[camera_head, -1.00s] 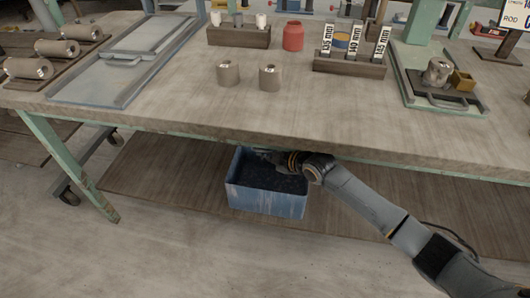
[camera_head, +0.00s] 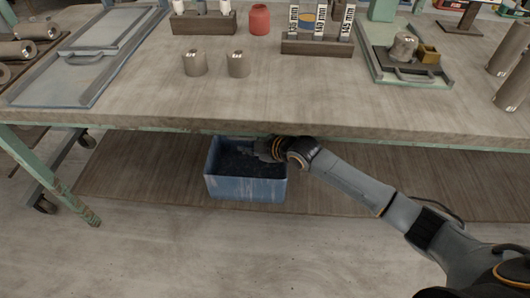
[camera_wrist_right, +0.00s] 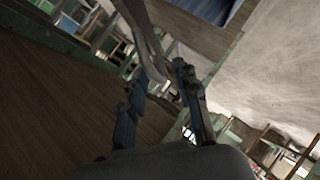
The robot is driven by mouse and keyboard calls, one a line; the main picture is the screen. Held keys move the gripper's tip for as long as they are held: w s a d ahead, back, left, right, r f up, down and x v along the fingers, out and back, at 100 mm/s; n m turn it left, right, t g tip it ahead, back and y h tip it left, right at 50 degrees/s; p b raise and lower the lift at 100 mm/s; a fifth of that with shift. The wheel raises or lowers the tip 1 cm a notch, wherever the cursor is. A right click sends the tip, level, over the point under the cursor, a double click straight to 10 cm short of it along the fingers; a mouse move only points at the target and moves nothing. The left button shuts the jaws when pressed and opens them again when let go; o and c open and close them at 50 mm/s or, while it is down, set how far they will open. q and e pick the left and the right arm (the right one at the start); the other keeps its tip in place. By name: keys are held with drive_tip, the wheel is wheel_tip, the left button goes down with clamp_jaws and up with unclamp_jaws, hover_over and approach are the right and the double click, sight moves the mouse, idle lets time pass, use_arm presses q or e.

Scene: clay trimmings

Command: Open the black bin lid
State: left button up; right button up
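A blue box-shaped bin (camera_head: 247,188) stands on the low wooden shelf under the workbench in the head view. Its top shows a dark, nearly black surface (camera_head: 235,160); I cannot tell whether this is a lid or contents. My right gripper (camera_head: 256,151) reaches under the table edge at the bin's upper right, partly hidden by its own wrist. In the right wrist view, the two dark fingers of the right gripper (camera_wrist_right: 162,72) stand apart. A pale grey strip (camera_wrist_right: 148,40) shows at the gap between them; contact is unclear. My left gripper is not in view.
The workbench edge (camera_head: 180,124) overhangs the shelf (camera_head: 130,175) close above my right wrist. A green table leg (camera_head: 50,175) stands at left.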

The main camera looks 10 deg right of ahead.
drive_tip(key=s+d, duration=0.6)
drive_tip(key=s, duration=0.2)
drive_tip(key=shift+s, duration=0.35)
